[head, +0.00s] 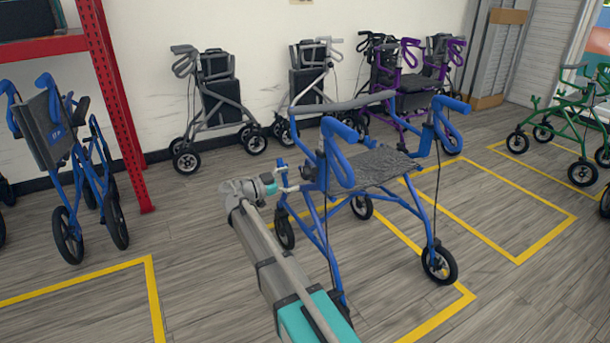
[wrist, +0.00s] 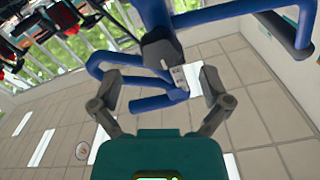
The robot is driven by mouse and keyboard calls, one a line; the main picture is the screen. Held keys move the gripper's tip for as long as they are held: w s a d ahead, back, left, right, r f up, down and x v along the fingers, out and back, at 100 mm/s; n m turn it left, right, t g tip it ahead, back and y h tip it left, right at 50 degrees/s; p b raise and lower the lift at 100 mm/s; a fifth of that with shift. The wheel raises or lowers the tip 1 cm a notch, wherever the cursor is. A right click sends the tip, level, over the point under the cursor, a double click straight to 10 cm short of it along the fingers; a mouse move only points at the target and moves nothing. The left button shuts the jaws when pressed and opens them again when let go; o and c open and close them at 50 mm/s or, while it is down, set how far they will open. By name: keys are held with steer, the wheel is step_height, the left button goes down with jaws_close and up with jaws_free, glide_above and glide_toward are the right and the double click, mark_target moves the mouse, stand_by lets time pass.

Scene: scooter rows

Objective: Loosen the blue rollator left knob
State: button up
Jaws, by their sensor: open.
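The blue rollator (head: 352,165) stands upright on the floor in the middle of the head view, with a grey seat (head: 378,167). My gripper (head: 292,180) is beside its left side, near the blue tubes under the handle. In the wrist view my gripper (wrist: 160,88) is open, one finger on either side of a blue tube end (wrist: 150,104). A dark grey knob-like part (wrist: 158,52) sits on the blue frame just beyond the fingers, apart from them. I cannot tell for certain that it is the knob. In the head view the knob is too small to make out.
Another blue rollator (head: 58,140) stands folded at the left by a red rack (head: 112,100). Grey rollators (head: 215,100) and a purple one (head: 405,85) line the wall. A green one (head: 572,120) is at the right. Floor with yellow lines (head: 155,300) is clear left of my arm.

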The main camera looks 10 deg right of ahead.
mark_target(302, 175)
steer(key=shift+x, duration=2.7)
steer(key=c, duration=1.2)
steer(key=shift+o, duration=0.2)
